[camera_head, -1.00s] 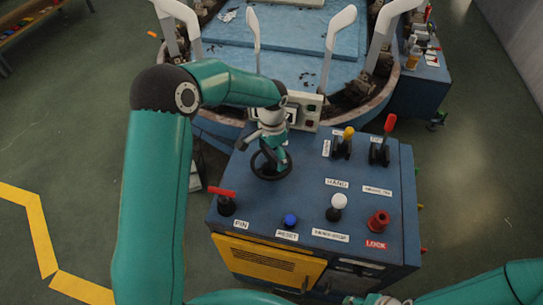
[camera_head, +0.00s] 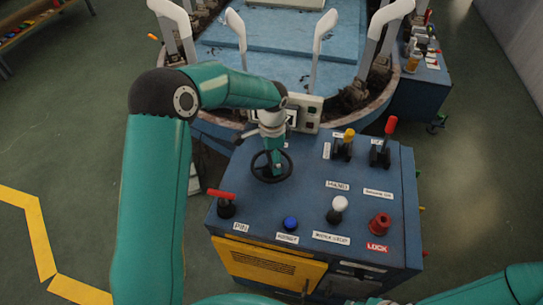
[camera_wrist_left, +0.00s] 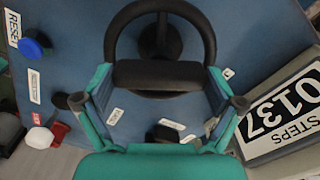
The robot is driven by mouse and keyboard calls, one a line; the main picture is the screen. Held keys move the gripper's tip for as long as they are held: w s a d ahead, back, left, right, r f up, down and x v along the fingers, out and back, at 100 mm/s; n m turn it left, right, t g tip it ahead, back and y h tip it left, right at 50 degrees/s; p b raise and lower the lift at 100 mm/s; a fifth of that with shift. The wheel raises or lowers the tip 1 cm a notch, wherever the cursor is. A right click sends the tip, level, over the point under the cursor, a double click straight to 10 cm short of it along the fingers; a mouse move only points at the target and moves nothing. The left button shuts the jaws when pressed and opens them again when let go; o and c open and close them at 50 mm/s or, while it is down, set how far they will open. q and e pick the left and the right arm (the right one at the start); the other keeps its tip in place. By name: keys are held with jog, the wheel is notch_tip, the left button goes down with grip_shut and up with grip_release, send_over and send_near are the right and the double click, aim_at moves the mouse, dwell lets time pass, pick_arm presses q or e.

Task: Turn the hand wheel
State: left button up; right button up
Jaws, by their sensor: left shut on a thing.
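The black hand wheel (camera_head: 287,174) stands on the blue top of the control cabinet, toward its left back corner. My left gripper (camera_head: 275,165) points down at it and covers part of its rim. In the left wrist view, the wheel (camera_wrist_left: 206,32) shows as a thick black ring, with a wide black bar between my teal fingers (camera_wrist_left: 160,98). The left gripper is shut on the wheel. My right arm shows only at the bottom right of the head view; its gripper is out of view.
The cabinet top (camera_head: 300,195) carries a red PIN handle (camera_head: 224,196), a blue button (camera_head: 290,223), a white-knobbed lever (camera_head: 338,208), a red knob (camera_head: 381,223) and yellow and red levers behind. A step counter (camera_wrist_left: 290,110) stands close to the wheel.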

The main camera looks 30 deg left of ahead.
pick_arm(q)
jog(key=o, duration=0.8)
jog(key=shift+r, duration=0.1)
notch_tip(320, 180, up, 12)
jog(key=shift+f, duration=0.1)
dwell(0.4)
